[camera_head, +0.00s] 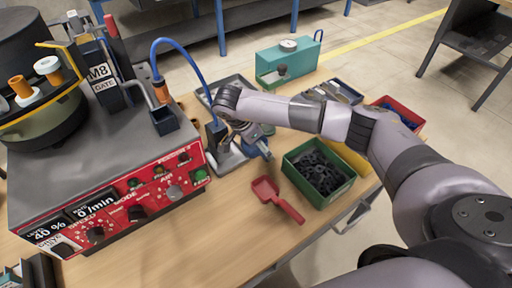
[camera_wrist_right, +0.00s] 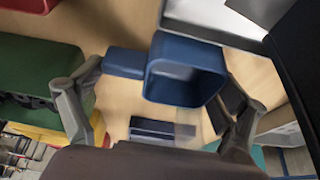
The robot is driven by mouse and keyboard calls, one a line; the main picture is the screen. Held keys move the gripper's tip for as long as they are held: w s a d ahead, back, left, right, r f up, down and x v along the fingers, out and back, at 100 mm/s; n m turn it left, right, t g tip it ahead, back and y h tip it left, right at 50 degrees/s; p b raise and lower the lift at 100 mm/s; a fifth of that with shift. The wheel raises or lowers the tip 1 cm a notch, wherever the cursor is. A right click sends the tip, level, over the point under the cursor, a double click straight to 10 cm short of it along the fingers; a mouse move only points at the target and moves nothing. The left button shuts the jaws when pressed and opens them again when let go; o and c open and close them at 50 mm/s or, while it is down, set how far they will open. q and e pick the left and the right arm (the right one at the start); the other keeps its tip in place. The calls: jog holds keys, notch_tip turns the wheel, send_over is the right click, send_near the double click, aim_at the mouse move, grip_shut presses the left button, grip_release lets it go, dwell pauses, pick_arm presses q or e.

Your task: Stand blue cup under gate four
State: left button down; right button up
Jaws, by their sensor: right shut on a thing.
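The blue cup (camera_wrist_right: 155,80), a square open box with a tab on its left side, lies between the fingers of my right gripper (camera_wrist_right: 160,110) in the right wrist view. The gripper is shut on it, and its mouth faces right and down in that picture. In the head view my right gripper (camera_head: 248,143) is low over the table, right of the feeder; a bit of blue shows at its fingers, and the arm hides most of the cup. A label reading M8 GATE (camera_head: 102,78) is on the feeder; I see no gate marked four. My left gripper is not in view.
The feeder's red control panel (camera_head: 115,207) stands left, with a dark open box (camera_head: 165,121) at its chute. A red scoop (camera_head: 276,199) and green bin (camera_head: 320,197) of dark parts are nearby. A teal box with a dial (camera_head: 288,65) stands behind.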

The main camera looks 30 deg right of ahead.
jog(key=c, duration=0.3)
notch_tip(320, 180, up, 10)
jog(key=b, duration=0.1)
jog(key=s+a+r+n+t+y, duration=0.1)
jog(key=s+a+r+n, duration=0.1)
jog(key=n, duration=0.3)
jog(key=s+a+r+n+t+y+p, duration=0.1)
jog(key=s+a+r+n+y, duration=0.1)
jog(key=n, duration=0.4)
jog(key=s+a+r+n+t+y, duration=0.1)
jog(key=s+a+n, duration=0.2)
jog(key=s+n, duration=0.2)
jog(key=shift+s+a+r+t+p, duration=0.25)
jog(key=shift+s+r+t+p, duration=0.05)
jog(key=shift+r+t, duration=0.1)
jog(key=shift+w, duration=0.1)
